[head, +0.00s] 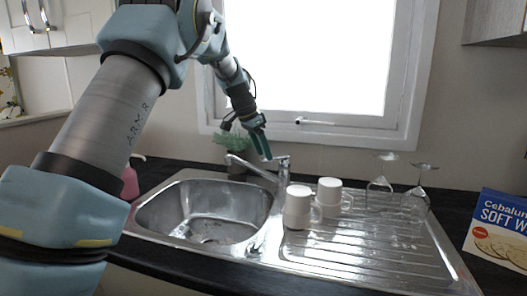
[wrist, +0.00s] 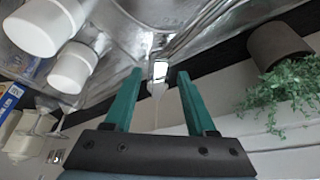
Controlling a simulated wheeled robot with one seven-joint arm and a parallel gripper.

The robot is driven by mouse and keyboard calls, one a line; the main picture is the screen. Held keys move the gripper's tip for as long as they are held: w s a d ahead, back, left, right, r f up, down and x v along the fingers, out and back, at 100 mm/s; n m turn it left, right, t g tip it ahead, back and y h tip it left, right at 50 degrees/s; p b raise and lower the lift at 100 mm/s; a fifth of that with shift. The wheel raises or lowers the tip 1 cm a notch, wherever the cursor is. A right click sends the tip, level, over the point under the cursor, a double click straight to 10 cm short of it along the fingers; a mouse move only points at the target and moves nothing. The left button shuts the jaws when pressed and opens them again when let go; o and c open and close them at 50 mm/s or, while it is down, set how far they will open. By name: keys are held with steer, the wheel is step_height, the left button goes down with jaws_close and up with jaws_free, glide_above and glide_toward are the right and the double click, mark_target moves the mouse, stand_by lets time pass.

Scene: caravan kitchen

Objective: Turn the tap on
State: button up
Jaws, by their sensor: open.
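The chrome tap (head: 283,168) stands at the back of the sink, its spout reaching left over the basin (head: 205,215). My gripper (head: 266,157) points down just behind and above the tap in the head view. In the wrist view my gripper (wrist: 160,73) is open, its two teal fingers apart. The top of the tap (wrist: 160,68) shows between the fingertips. I cannot tell whether either finger touches it. No water stream is visible.
Two white mugs (head: 298,207) (head: 329,197) stand close right of the tap. Upturned glasses (head: 379,190) are farther right on the drainer (head: 375,240). A potted plant (wrist: 275,50) is close to my gripper. A pink soap bottle (head: 130,182) and a boxed food packet (head: 500,230) flank the sink.

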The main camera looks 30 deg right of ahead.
steer(key=shift+d+f, duration=0.2)
steer(key=shift+f, duration=0.4)
jaws_close()
stand_by(1.1)
